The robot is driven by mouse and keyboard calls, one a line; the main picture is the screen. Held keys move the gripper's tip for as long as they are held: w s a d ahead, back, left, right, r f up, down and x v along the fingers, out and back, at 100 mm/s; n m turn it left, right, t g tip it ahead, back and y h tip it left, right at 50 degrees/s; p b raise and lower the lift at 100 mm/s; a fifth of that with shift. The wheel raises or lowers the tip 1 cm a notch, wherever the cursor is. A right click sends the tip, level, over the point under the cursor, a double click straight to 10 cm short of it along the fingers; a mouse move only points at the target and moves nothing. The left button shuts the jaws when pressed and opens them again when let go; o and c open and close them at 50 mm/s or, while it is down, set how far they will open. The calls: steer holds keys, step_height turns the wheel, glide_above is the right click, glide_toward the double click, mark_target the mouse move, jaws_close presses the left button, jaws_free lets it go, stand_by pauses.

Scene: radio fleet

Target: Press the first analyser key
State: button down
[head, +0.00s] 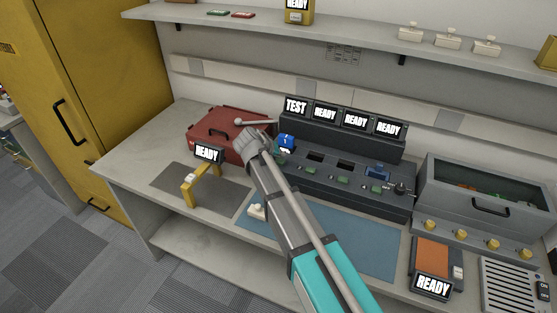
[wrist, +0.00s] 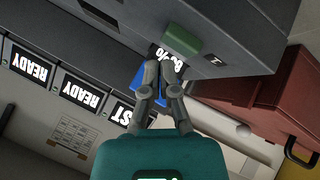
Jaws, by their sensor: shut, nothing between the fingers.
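The analyser (head: 335,185) is a dark grey unit at the back of the bench, with several screens along its top. Its leftmost screen (head: 296,106) reads TEST; the others read READY. A blue pack (head: 286,142) with a lit display stands in its leftmost bay. My gripper (wrist: 166,66) is shut and empty in the wrist view, its fingertips over the blue pack (wrist: 146,86). A green key (wrist: 182,40) on the analyser's front lies just beyond the fingertips; I cannot tell whether they touch anything. In the head view my arm hides this key; other green keys (head: 343,181) show to the right.
A red case (head: 220,130) lies left of the analyser and also shows in the wrist view (wrist: 288,105). A small yellow stand with a READY screen (head: 208,153) is at front left. A grey bin (head: 480,200) stands to the right. A blue mat (head: 360,240) lies in front.

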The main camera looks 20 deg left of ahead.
mark_target(280, 161)
steer(key=shift+r+p, duration=2.5)
steer(key=d, duration=0.4)
steer(key=d+f+g, duration=0.1)
steer(key=d, duration=0.4)
steer(key=d+f+m+g, duration=0.1)
steer(key=d, duration=0.3)
steer(key=shift+s+d+f, duration=0.1)
steer(key=shift+s+d, duration=0.05)
steer(key=shift+s, duration=0.15)
steer(key=s+d+g, duration=0.1)
steer(key=d, duration=0.2)
steer(key=d+f+m, duration=0.1)
steer(key=d, duration=0.3)
steer(key=s+d+g, duration=0.1)
steer(key=d, duration=0.2)
steer(key=shift+s+d+f+g, duration=0.3)
steer(key=shift+s+d, duration=0.05)
steer(key=s+d+f+m+g+y, duration=0.1)
steer(key=s+d+g, duration=0.1)
steer(key=s+d, duration=0.4)
steer(key=s+d+f+m+g+y, duration=0.1)
steer(key=s+d+y, duration=0.1)
steer(key=s+d, duration=0.5)
steer(key=d, duration=0.5)
steer(key=shift+d+g+y, duration=0.3)
steer(key=shift+d+g, duration=0.05)
steer(key=shift+g, duration=0.05)
